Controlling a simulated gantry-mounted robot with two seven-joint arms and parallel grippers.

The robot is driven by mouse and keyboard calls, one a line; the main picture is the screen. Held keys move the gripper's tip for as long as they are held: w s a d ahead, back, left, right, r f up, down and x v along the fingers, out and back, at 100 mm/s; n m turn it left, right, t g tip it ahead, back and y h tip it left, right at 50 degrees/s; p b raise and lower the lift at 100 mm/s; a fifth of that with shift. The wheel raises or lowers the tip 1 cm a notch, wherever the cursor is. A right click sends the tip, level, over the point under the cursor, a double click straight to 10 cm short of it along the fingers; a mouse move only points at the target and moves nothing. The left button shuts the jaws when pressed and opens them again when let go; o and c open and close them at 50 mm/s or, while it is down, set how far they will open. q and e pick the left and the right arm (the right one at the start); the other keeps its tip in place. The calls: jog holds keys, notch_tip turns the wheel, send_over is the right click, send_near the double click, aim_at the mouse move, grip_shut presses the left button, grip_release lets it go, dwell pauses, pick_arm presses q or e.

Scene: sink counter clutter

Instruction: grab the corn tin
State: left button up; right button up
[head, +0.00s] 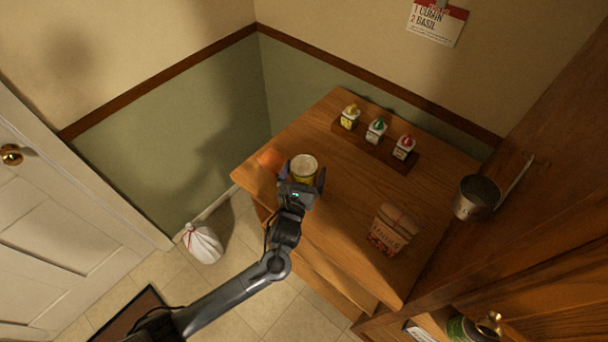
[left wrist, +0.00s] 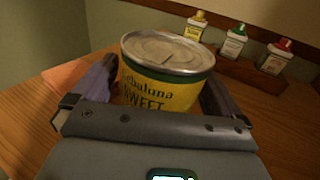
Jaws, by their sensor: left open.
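The corn tin (head: 304,169) stands upright on the wooden counter, near its left side. In the left wrist view the tin (left wrist: 165,75) has a yellow and green label with "SWEET" on it and a silver lid. My left gripper (head: 305,178) is open, with one finger on each side of the tin. In the left wrist view the fingers of my left gripper (left wrist: 160,85) flank the tin, with a gap showing beside it on the left. Contact on the right side cannot be told. The lower part of the tin is hidden by the gripper body. My right gripper is not in view.
An orange item (head: 269,159) lies just left of the tin. Several small bottles (head: 376,130) stand on a wooden rack behind. A paper packet (head: 392,229) is at the front right, and a metal pot (head: 477,198) hangs at the right. The counter's middle (head: 345,185) is clear.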

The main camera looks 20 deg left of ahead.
pick_arm(q)
jog(key=c, duration=1.3)
jog(key=shift+r, duration=0.1)
jog(key=shift+r, duration=0.1)
